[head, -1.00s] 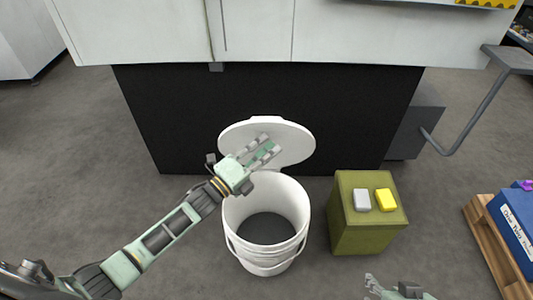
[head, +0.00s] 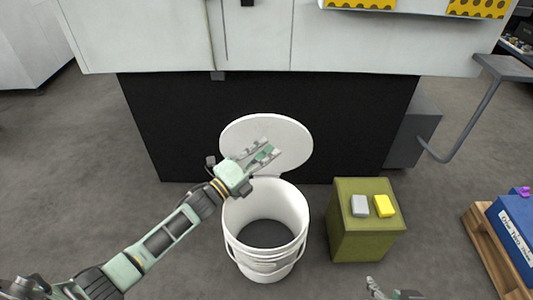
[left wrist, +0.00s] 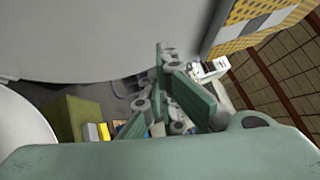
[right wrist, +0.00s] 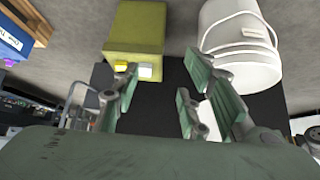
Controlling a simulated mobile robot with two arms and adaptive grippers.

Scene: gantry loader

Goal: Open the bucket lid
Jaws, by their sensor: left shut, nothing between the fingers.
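The white bucket (head: 268,268) stands on the floor with its mouth uncovered and its dark inside showing. Its round white lid (head: 291,138) stands raised at the back rim, tilted up near the black panel. My left gripper (head: 268,152) is in front of the lid's face, above the back rim, shut with nothing held; whether it touches the lid I cannot tell. In the left wrist view its fingers (left wrist: 180,95) are beside a large pale surface. My right gripper (head: 375,290) is low, right of the bucket. The right wrist view shows its fingers (right wrist: 160,95) apart and empty.
An olive box (head: 362,242) with a grey block (head: 360,206) and a yellow block (head: 384,206) stands right of the bucket. A white machine with a black lower panel (head: 160,120) is behind. A blue bin (head: 510,232) on a pallet is at far right.

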